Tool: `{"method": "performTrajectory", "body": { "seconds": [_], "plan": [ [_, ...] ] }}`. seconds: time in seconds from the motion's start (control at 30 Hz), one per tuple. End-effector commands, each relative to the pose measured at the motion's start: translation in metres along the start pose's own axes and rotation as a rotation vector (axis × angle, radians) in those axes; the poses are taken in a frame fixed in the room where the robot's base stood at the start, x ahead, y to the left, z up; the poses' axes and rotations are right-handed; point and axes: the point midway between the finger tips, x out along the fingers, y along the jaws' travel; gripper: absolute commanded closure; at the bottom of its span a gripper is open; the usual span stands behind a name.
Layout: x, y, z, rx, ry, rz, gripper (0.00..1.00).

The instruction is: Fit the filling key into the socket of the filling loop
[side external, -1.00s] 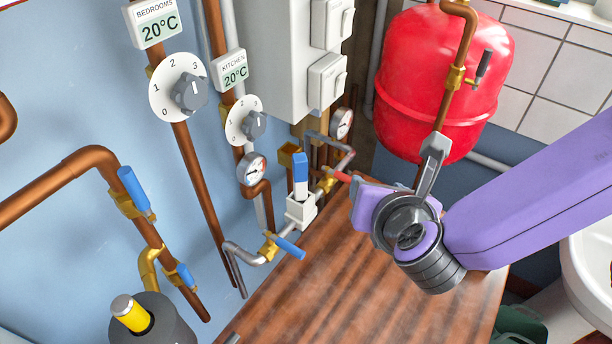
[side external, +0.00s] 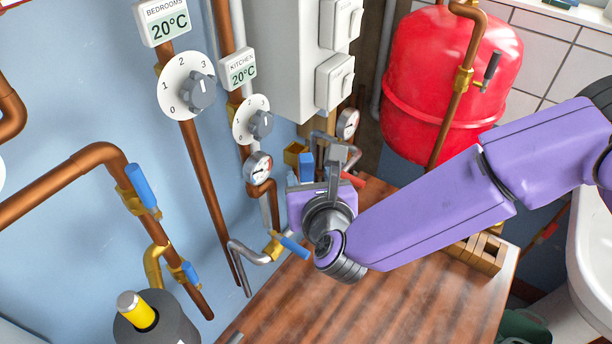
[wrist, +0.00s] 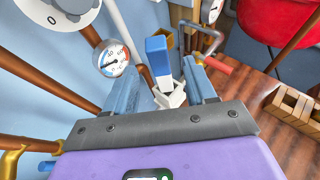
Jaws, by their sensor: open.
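The filling key, with a blue grip (wrist: 158,52) and a white lower part, stands upright at the white socket (wrist: 172,98) of the filling loop in the wrist view. I cannot tell how deep its lower end sits. The blue grip also shows in the side external view (side external: 306,165), just behind my gripper, which hides the socket there. My gripper (wrist: 158,75) is open, its two blue-grey fingers spread to the left and right of the key. The key appears between the fingertips or just beyond them, with visible gaps; contact is not seen.
A pressure gauge (wrist: 111,59) and copper pipes are close on the left. A red-handled valve (wrist: 216,65) is close on the right. A blue lever valve (side external: 291,246) sits below my gripper. A slotted wooden rack (side external: 484,252) stands on the mostly clear wooden top (side external: 340,310).

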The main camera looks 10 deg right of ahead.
Motion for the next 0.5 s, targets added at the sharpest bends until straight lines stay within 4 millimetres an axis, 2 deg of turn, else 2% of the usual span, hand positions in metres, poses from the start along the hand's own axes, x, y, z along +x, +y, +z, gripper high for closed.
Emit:
{"method": "performTrajectory", "body": {
  "seconds": [0.1,0.27,0.5],
  "plan": [
    [0.013,0.0,0.0,0.001,0.001,-0.001,0.45],
    [0.021,0.0,0.0,0.001,0.0,0.0,0.45],
    [0.053,0.0,0.002,0.001,0.0,-0.002,0.45]
  ]
}}
